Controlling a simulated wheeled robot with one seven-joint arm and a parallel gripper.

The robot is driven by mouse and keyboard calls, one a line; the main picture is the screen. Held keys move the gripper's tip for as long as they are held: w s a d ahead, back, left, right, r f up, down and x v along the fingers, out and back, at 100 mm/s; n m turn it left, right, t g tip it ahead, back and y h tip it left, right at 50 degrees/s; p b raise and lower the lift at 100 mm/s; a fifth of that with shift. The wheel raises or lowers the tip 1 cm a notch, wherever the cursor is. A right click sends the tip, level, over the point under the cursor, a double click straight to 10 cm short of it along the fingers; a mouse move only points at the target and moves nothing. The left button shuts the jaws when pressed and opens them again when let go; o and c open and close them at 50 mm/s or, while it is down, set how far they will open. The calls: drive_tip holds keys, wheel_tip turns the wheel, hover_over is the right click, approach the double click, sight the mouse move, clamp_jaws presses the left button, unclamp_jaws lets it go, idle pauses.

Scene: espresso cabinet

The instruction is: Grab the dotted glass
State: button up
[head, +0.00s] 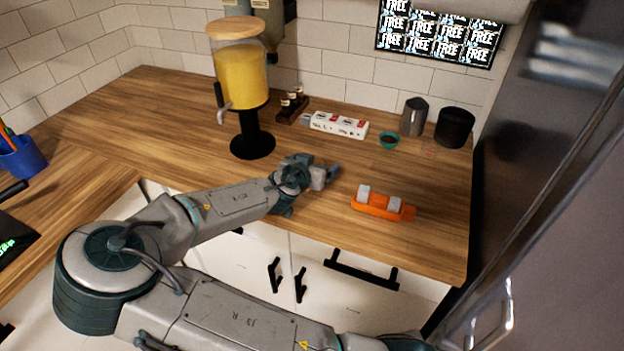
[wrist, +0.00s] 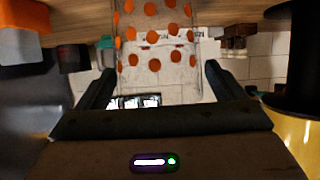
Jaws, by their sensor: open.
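The dotted glass (wrist: 155,35) is clear with rows of orange dots. It shows upside down at the top centre of the wrist view, between the two fingers of my gripper (wrist: 158,68). The fingers are apart, one on each side of the glass, and I see no clear grip on it. In the head view my gripper (head: 325,176) is low over the counter, right of the juice dispenser's base. I cannot make out the glass there; my gripper may hide it.
An orange holder with pale cylinders (head: 381,206) lies right of my gripper. The juice dispenser (head: 240,75) stands left behind it. A white power strip (head: 340,125), a teal bowl (head: 389,141), a metal pitcher (head: 414,116) and a black canister (head: 455,127) stand at the back.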

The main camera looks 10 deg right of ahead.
drive_tip(key=shift+w+d+f, duration=0.1)
drive_tip(key=shift+w, duration=0.05)
drive_tip(key=c, duration=1.2)
